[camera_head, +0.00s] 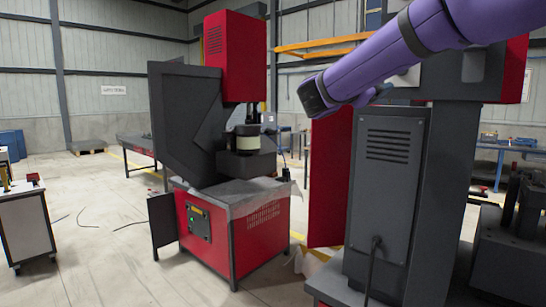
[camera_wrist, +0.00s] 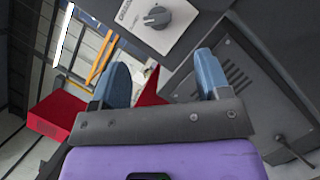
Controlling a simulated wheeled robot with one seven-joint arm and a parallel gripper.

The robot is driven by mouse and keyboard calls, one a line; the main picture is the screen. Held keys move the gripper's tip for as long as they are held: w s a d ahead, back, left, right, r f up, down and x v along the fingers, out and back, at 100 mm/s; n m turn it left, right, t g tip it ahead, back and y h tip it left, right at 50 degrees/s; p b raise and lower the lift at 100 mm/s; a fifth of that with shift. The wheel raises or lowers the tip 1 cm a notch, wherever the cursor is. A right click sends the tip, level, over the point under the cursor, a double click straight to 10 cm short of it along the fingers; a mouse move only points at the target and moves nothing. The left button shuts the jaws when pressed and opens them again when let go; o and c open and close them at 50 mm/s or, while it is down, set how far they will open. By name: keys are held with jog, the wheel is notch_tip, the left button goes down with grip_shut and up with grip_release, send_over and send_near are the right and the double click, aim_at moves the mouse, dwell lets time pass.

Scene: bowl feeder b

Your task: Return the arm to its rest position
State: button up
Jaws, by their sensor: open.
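My purple arm (camera_head: 415,35) reaches in from the upper right in the head view, raised in front of a dark grey machine. Its bend with a dark cap is at the left end, and the gripper itself cannot be made out clearly there. In the wrist view, my gripper (camera_wrist: 162,78) has two blue-grey fingers spread well apart, with nothing between them. A grey panel with a round knob (camera_wrist: 157,17) lies beyond the fingertips. I cannot tell how far the fingertips are from it.
A dark machine housing with a vented cover (camera_head: 388,150) stands close below the arm. A red and black machine (camera_head: 235,225) stands left of it. A white cabinet (camera_head: 28,225) is at the far left. Open floor (camera_head: 110,245) lies between, with cables on it.

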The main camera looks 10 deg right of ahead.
jog(key=s+d+f+m+g+y, duration=0.2)
jog(key=s+f+y, duration=0.2)
jog(key=s+f, duration=0.3)
jog(key=s+d+f+m+g+y, duration=0.25)
jog(key=s+f+y, duration=0.2)
jog(key=s, duration=0.35)
jog(key=s+a+f+m+t+y, duration=0.1)
jog(key=s+a+f+m+y, duration=0.3)
jog(key=s+a+f+y, duration=0.1)
jog(key=s+a+f+m+t+y, duration=0.1)
jog(key=s+a+f+m+y, duration=0.3)
jog(key=s+f, duration=0.4)
jog(key=s+a+y, duration=0.1)
jog(key=s+y, duration=0.1)
jog(key=shift+s+a+f, duration=0.15)
jog(key=shift+s+f, duration=0.1)
jog(key=shift+s, duration=0.05)
jog(key=shift+m, duration=0.25)
jog(key=shift+c, duration=0.3)
